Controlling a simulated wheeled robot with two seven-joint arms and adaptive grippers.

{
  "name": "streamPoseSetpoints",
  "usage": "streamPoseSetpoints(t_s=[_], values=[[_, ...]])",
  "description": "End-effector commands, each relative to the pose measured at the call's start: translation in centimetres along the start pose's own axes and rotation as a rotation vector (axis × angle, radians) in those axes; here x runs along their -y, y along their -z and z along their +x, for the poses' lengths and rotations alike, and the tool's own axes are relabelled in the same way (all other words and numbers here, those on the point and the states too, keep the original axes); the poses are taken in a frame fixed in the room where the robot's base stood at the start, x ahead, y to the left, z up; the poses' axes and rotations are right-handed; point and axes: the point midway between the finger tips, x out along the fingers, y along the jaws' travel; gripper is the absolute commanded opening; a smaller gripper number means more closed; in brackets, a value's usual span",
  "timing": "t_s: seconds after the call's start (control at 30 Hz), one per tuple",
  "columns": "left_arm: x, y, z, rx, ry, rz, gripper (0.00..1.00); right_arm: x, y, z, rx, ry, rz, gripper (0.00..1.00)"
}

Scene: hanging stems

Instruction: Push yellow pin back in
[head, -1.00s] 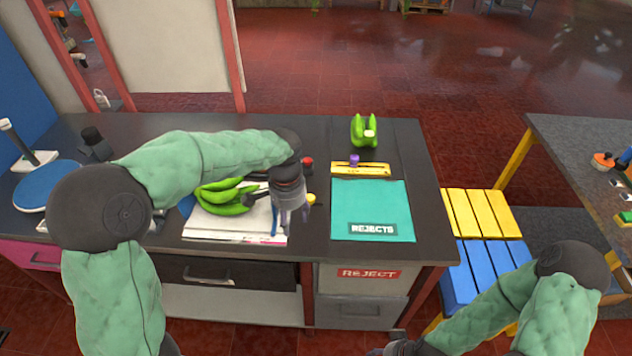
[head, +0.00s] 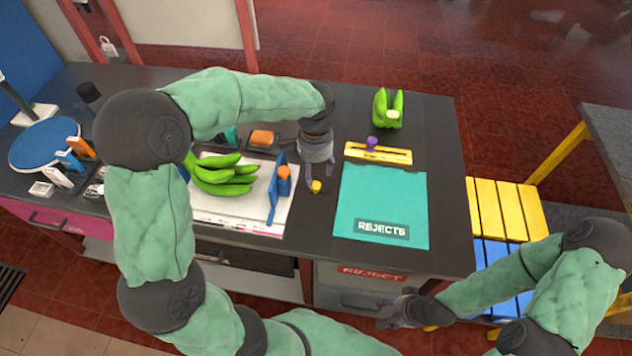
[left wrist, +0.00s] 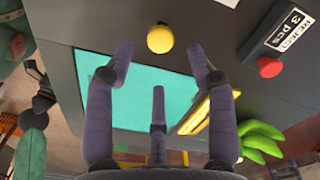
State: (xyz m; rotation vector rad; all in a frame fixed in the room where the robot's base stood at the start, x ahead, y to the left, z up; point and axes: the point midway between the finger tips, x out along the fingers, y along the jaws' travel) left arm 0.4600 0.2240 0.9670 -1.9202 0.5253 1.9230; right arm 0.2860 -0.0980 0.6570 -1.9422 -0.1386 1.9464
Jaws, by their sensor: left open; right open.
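The yellow pin (head: 316,186) shows as a small round yellow head on the dark counter, between the paper sheets and the teal reject mat. It also shows in the left wrist view (left wrist: 160,39), just beyond the fingertips; how far it sticks out I cannot tell. My left gripper (head: 319,176) points down above the pin, its fingers spread and empty. In the left wrist view its fingers (left wrist: 158,75) are apart, with the pin ahead of them. My right gripper (head: 398,312) is open, low in front of the counter, away from the pin.
Green bananas (head: 219,174) lie on papers to the left, beside an upright blue tool with an orange part (head: 284,182). The teal mat (head: 383,200) lies right. A "REJECT 3 pcs" display with a red button (left wrist: 270,67) is close by. A yellow level (head: 379,153) lies behind the mat.

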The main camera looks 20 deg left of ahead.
Motion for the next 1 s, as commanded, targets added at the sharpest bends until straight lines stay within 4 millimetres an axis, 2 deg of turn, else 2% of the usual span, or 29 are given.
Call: streamPoseSetpoints(t_s=[0.03, 0.1, 0.3, 0.5, 0.77, 0.93, 0.97, 1.0], values=[[0.0, -0.1, 1.3, 0.002, -0.001, -0.001, 0.56, -0.2, 0.0, 0.6, 0.000, 0.000, 0.000, 0.54], [0.0, -0.1, 2.4, 0.002, 0.000, -0.001, 0.56, -0.3, 0.1, 0.9, 0.000, 0.000, 0.000, 0.54], [0.0, 0.0, 4.8, 0.001, 0.000, -0.001, 0.56, -0.6, 0.1, 1.7, -0.001, 0.000, 0.000, 0.54], [0.1, 0.0, 5.7, -0.001, 0.001, -0.001, 0.56, -0.7, 0.1, 1.9, -0.001, 0.000, 0.000, 0.54], [0.1, 0.0, 5.7, -0.001, 0.001, -0.001, 0.56, -0.7, 0.1, 1.9, -0.001, 0.000, 0.000, 0.54], [0.0, 0.0, 5.7, -0.001, 0.001, -0.001, 0.08, -0.7, 0.1, 1.9, -0.001, 0.000, 0.000, 0.54], [0.0, 0.0, 5.7, -0.001, 0.001, -0.001, 0.00, -0.7, 0.1, 1.9, -0.001, 0.000, 0.000, 0.54], [0.0, 0.0, 5.7, -0.001, 0.001, -0.001, 0.00, -0.7, 0.1, 1.9, -0.001, 0.000, 0.000, 0.54]])
